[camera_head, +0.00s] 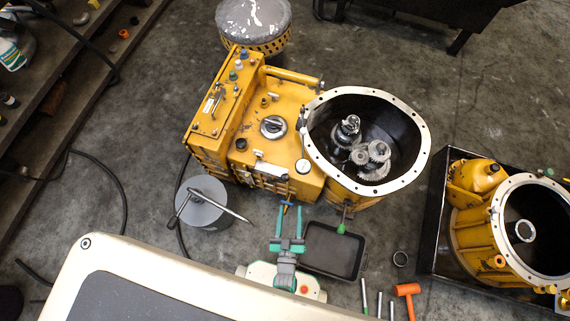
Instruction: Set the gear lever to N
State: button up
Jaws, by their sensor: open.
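The yellow transmission (262,115) stands on the floor at the upper middle, with its round open housing (421,122) showing gears inside. A lever with a green knob (341,228) sticks out below the housing; I cannot tell whether this is the gear lever, and no N mark is readable. A pale slotted plate (211,104) lies on the left part of the transmission. My gripper (288,212) has two green fingers, spread apart, pointing at the transmission's front edge. A small blue and orange piece (287,206) shows between the fingertips; contact cannot be judged.
A black tray (312,266) lies just right of my gripper. A grey cylinder (202,212) with a rod across it stands to the left. An orange hammer (407,290) and metal rods lie at bottom right. Another yellow housing (470,230) sits in a dark crate at right.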

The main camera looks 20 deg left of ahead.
jog(key=n+y, duration=0.2)
send_near(285, 178)
jog(key=x, duration=0.3)
jog(key=f+x, duration=0.1)
jog(key=x, duration=0.6)
jog(key=shift+w+a+f, duration=0.1)
jog(key=shift+w+f, duration=0.15)
jog(key=shift+w, duration=0.1)
